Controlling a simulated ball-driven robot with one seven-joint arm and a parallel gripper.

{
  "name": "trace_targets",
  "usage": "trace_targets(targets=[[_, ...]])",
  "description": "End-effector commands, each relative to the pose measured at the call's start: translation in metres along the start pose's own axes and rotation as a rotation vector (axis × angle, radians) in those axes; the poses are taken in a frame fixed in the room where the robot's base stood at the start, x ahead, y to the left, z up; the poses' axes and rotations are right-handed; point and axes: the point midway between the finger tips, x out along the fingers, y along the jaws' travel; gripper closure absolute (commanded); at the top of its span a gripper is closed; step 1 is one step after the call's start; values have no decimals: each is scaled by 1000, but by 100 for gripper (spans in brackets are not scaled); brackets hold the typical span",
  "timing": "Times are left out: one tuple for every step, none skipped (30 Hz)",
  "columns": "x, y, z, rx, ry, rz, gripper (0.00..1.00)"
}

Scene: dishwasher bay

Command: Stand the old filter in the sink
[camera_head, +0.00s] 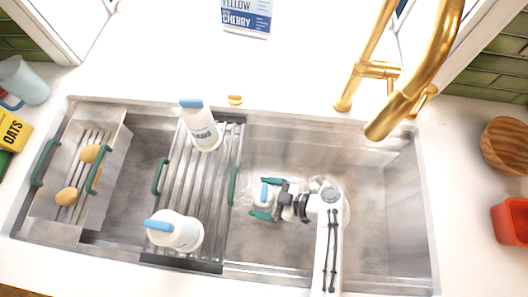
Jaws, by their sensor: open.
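A small white item with a blue top (264,196), which looks like a filter, is in the sink basin (385,190), right of the rack. It looks upright from above. My gripper (262,199) comes from the right with its green-tipped fingers open, one on each side of this item. I cannot tell whether the fingers touch it. I cannot read any label naming the old filter.
A slatted metal rack (205,180) with green handles spans the sink. A metal tray (100,150) at the left holds yellowish items. A gold faucet (385,128) overhangs the right back. A wooden bowl (508,145) and red container (512,222) stand right.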

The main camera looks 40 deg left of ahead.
Motion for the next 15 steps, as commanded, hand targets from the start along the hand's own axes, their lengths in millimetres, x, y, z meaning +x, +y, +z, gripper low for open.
trace_targets(targets=[[-6,1,1,0,0,5,0],[-10,1,2,0,0,5,0],[-17,1,2,-1,0,6,0],[-22,1,2,0,0,6,0],[-28,1,2,0,0,7,0],[-37,1,2,0,1,7,0],[-44,2,2,-1,1,9,0],[-50,1,2,-1,1,7,0],[-58,1,3,0,0,7,0],[-65,1,2,0,-1,7,0],[-71,1,3,0,0,6,0],[-79,1,2,0,0,7,0],[-84,1,2,0,0,7,0],[-89,1,2,-1,-1,6,0],[-96,1,2,-1,-1,6,0]])
